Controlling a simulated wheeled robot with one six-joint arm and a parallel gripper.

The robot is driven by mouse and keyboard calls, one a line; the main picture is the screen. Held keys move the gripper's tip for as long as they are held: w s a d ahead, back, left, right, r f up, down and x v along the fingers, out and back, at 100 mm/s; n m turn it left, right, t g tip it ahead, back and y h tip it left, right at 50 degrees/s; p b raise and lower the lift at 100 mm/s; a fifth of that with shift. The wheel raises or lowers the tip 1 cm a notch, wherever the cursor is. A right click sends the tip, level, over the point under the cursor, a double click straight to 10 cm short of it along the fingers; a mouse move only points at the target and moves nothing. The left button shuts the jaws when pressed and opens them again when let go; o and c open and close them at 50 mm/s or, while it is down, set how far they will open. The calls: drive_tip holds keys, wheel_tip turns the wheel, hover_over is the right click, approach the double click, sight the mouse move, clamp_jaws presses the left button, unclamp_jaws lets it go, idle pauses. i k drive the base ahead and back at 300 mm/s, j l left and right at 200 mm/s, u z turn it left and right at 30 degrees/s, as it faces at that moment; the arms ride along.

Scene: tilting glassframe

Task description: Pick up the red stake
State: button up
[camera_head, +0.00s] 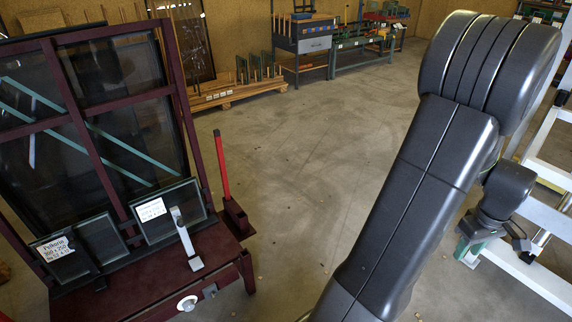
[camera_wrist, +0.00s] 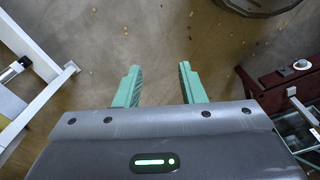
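The red stake (camera_head: 221,165) stands nearly upright in the head view. Its lower end is at a dark red bracket (camera_head: 237,216) on the right side of the dark red tilting frame (camera_head: 182,92). I cannot make out the red stake in the wrist view.
Two small glass panes with white labels (camera_head: 151,209) lean on the frame's lower ledge. A white metal frame (camera_head: 541,211) stands at the right. A wooden rack (camera_head: 238,92) and workbenches (camera_head: 303,45) line the back. The concrete floor (camera_head: 300,160) between is clear.

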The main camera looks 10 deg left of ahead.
sight(216, 131)
drive_tip(key=i+l+z, duration=0.2)
drive_tip(key=i, duration=0.25)
drive_tip(key=i+z, duration=0.2)
drive_tip(key=i, duration=0.3)
drive_tip(key=i+u, duration=0.45)
drive_tip(key=u, duration=0.3)
drive_tip(key=i+l+u, duration=0.15)
drive_tip(key=u, duration=0.2)
drive_tip(key=i+u, duration=0.15)
drive_tip(key=u, duration=0.3)
drive_tip(key=i+u, duration=0.15)
drive_tip(key=u, duration=0.35)
drive_tip(key=i+l+u, duration=0.1)
drive_tip(key=u, duration=0.35)
drive_tip(key=i+l+u, duration=0.1)
drive_tip(key=u, duration=0.35)
drive_tip(key=i+l+u, duration=0.15)
drive_tip(key=u, duration=0.25)
drive_tip(key=i+l+u, duration=0.15)
drive_tip(key=u, duration=0.25)
drive_tip(key=i+l+u, duration=0.1)
drive_tip(key=l+u, duration=0.15)
drive_tip(key=u, duration=0.15)
